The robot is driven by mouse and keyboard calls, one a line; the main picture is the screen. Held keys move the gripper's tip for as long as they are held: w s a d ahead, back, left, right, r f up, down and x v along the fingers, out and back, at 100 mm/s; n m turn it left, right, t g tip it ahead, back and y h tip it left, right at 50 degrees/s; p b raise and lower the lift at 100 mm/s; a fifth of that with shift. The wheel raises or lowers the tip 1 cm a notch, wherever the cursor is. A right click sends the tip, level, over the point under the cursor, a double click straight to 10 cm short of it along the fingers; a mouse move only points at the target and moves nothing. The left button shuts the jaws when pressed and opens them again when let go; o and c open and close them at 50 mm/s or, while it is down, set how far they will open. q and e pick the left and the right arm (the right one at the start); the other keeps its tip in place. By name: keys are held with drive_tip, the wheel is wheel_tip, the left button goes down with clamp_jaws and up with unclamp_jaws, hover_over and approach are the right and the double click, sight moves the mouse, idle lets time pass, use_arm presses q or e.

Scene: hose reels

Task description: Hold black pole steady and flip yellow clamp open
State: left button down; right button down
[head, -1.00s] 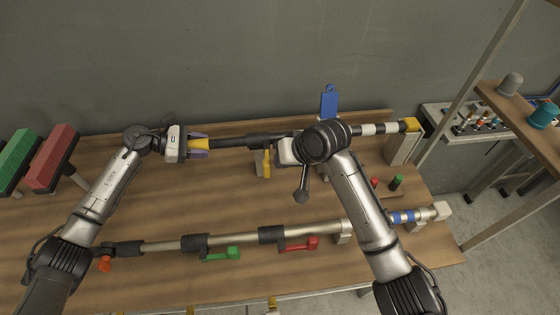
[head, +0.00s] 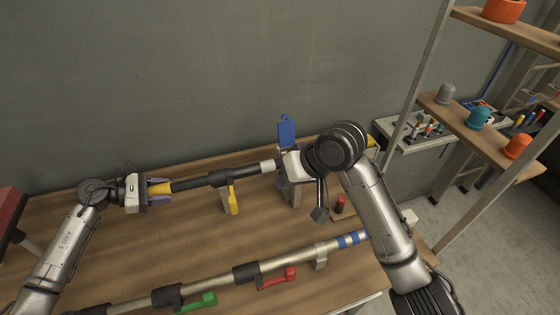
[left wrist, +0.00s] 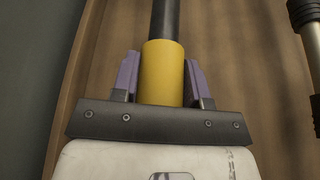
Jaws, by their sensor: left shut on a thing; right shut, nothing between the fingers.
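The black pole (head: 212,180) lies along the back of the table, raised above it. My left gripper (head: 157,189) is shut around the pole's yellow end section (head: 165,186); the left wrist view shows both purple fingers (left wrist: 161,82) on either side of the yellow section (left wrist: 161,62), with the black pole (left wrist: 165,18) running on beyond. The yellow clamp (head: 232,198) is on the pole, its lever sticking out toward the front and down. My right gripper (head: 283,175) is shut and empty, right of the yellow clamp, near the pole's light section; its fingertips are partly hidden.
An upright blue lever (head: 287,131) stands just behind my right gripper. In front lies a second pole (head: 221,283) with green (head: 198,303) and red (head: 277,278) levers. Shelves (head: 490,140) stand at the right. Bare table lies between the poles.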

idle(0.3)
use_arm(q)
drive_tip(key=c, duration=0.5)
unclamp_jaws()
drive_tip(key=shift+c, duration=0.2)
